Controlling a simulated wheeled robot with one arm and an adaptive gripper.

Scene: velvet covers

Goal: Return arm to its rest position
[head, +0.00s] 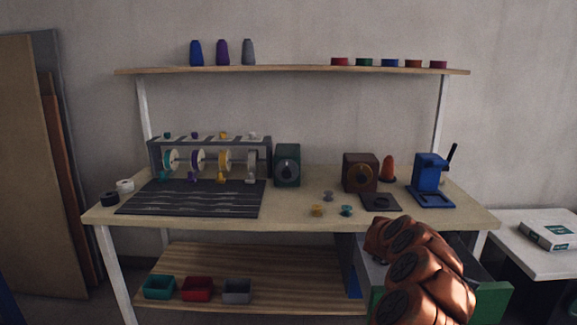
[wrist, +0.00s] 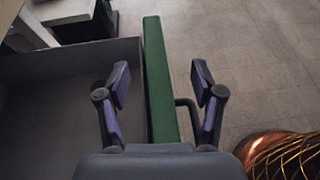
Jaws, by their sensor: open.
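My gripper (wrist: 161,82) is open and empty in the wrist view, its two purple-padded fingers spread wide. It points down over the green front (wrist: 160,85) of an open grey drawer (wrist: 60,110). A dark handle shows on the outer side of that front. In the head view my copper-coloured arm reaches over the lower right, in front of the drawer, whose green edge (head: 495,297) shows beside it. My fingers cannot be made out in the head view.
The workbench (head: 290,212) holds a dark mat (head: 190,198), a spool rack (head: 210,158), small spools, two boxes and a blue press (head: 431,178). Coloured bins (head: 197,289) stand on the lower shelf. A white side table (head: 525,262) is at right. Floor (wrist: 265,60) beyond the drawer is clear.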

